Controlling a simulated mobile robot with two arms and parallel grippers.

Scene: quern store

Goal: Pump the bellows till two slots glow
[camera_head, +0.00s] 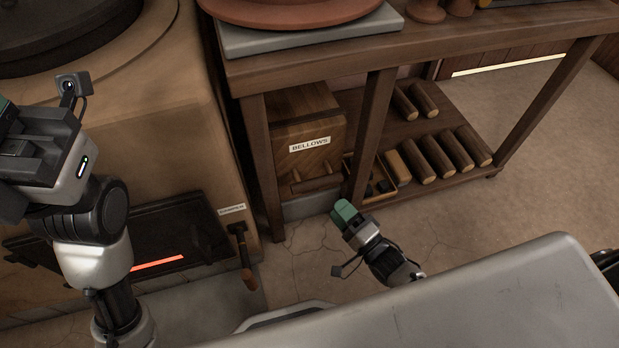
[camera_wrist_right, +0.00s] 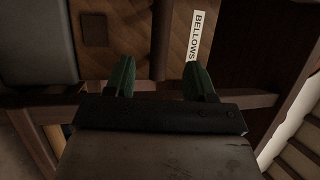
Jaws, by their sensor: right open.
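The bellows (camera_head: 309,133) is a wooden box with a white "BELLOWS" label, under the bench. A wooden bar handle (camera_head: 316,183) crosses its lower front. One slot (camera_head: 157,264) glows orange in the dark panel (camera_head: 160,235) on the stove block at left; no other glow shows. My right gripper (camera_head: 345,212) is below and right of the bellows handle, apart from it in the head view. In the right wrist view my right gripper (camera_wrist_right: 161,82) has its green fingers apart and nothing between them, with the bellows (camera_wrist_right: 155,35) beyond. My left gripper (camera_head: 22,140) is at the left edge, its fingertips mostly cut off.
A lever with a wooden handle (camera_head: 246,262) hangs beside the panel under a small label. A bench leg (camera_head: 372,135) stands right of the bellows. A small tray (camera_head: 377,182) of dark lumps and several logs (camera_head: 438,155) lie on the lower shelf. Floor at right is clear.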

